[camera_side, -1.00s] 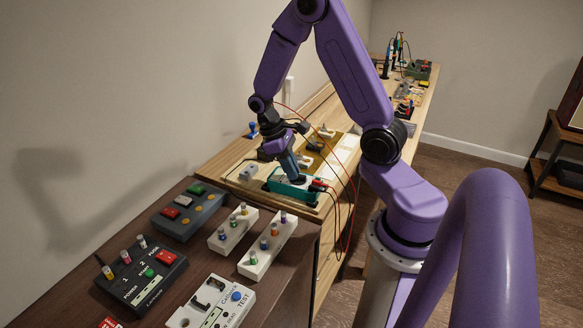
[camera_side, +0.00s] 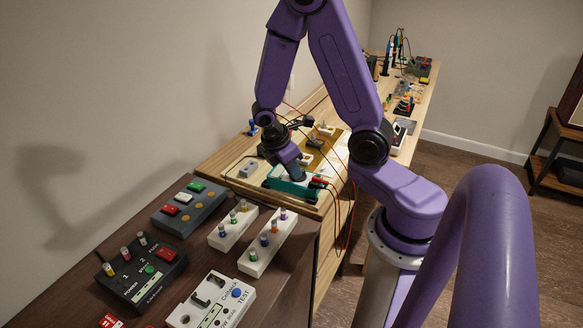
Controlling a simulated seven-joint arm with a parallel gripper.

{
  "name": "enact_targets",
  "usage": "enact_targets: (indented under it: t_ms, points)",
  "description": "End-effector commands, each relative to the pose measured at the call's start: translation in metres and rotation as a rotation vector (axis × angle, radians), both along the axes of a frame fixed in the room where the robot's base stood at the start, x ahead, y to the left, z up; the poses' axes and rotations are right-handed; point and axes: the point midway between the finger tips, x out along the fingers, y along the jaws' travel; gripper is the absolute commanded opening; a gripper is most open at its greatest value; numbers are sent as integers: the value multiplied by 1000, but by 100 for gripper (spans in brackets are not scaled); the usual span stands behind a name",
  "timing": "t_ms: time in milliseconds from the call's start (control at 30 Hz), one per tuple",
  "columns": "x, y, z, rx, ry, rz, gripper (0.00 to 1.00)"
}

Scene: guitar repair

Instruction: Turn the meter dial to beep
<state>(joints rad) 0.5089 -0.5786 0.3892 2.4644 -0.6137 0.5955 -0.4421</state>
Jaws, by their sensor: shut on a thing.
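The meter (camera_side: 284,186) is a teal-edged box lying on a wooden board on the workbench, near the middle of the side view. Red and black plugs (camera_side: 319,182) with leads sit at its right end. My gripper (camera_side: 297,177) points down at the top of the meter, with its fingertips at the dial. It is shut on the dial, which the fingers mostly hide. The dial's setting is too small to read.
Grey pedal (camera_side: 190,210), black pedal (camera_side: 141,270) and white pedal (camera_side: 213,302) stand on the dark bench in front, with two white strips of coloured knobs (camera_side: 268,243). A small grey block (camera_side: 248,169) is left of the meter. Loose leads hang over the bench's right edge.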

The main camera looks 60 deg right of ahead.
Motion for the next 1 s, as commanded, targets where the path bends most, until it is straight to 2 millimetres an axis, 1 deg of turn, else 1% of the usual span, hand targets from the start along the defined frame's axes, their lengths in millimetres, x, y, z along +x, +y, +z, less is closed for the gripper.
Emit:
enact_targets:
  t_ms: [100, 300, 867, 900, 933, 967, 1000]
  points:
    - [-1, 1, 0, -1, 1, 61, 0]
    - [-2, 1, 0, 0, 0, 124, 0]
    - [-2, 1, 0, -1, 0, 147, 0]
    - [-2, 1, 0, -1, 0, 147, 26]
    - [-2, 1, 0, -1, 0, 146, 36]
    - [-2, 1, 0, -1, 0, 146, 39]
    - [-2, 1, 0, 0, 0, 146, 39]
